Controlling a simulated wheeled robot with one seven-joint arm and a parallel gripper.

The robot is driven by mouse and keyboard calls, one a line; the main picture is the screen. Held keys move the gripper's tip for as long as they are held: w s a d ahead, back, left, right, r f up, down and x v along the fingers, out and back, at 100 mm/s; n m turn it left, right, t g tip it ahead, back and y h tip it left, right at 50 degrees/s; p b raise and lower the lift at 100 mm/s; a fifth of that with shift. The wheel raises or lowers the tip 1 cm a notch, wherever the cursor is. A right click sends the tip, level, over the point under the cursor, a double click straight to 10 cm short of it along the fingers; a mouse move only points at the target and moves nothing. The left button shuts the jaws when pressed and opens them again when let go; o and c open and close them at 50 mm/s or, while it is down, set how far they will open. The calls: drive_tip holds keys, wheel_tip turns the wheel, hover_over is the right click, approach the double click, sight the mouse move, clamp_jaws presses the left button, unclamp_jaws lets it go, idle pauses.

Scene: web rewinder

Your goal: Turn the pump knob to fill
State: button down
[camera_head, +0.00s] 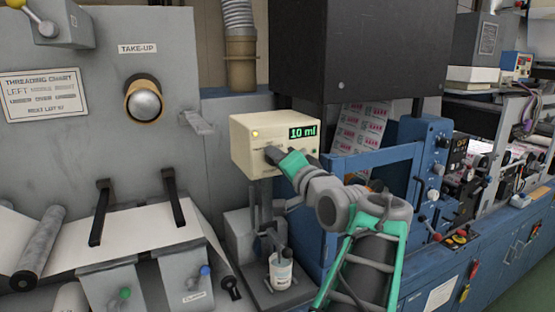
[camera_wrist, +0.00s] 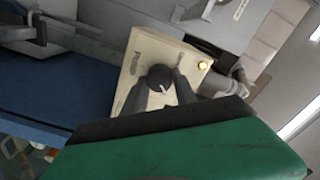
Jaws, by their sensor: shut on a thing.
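The pump is a cream box (camera_head: 255,150) in the middle of the head view, with a green display (camera_head: 302,132) reading "10 ml" and a lit yellow lamp (camera_head: 255,133). In the wrist view its front panel (camera_wrist: 139,62) carries the word PUMP and a dark round knob (camera_wrist: 159,78) with a pale pointer mark. My gripper (camera_wrist: 160,92) has its fingers on either side of the knob and is shut on it. In the head view my gripper (camera_head: 274,154) hides the knob. The lamp also shows lit in the wrist view (camera_wrist: 203,66).
A small white bottle (camera_head: 281,270) stands on the stand below the pump. A grey panel with a take-up shaft (camera_head: 144,103) is on the left. A blue machine frame (camera_head: 372,165) stands close on the right, and a dark box (camera_head: 350,50) hangs above.

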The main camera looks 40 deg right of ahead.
drive_tip(key=shift+m, duration=0.3)
drive_tip(key=c, duration=1)
unclamp_jaws()
drive_tip(key=b+v, duration=0.2)
drive_tip(key=v, duration=0.5)
drive_tip(key=shift+s+a, duration=0.2)
drive_tip(key=shift+s, duration=0.2)
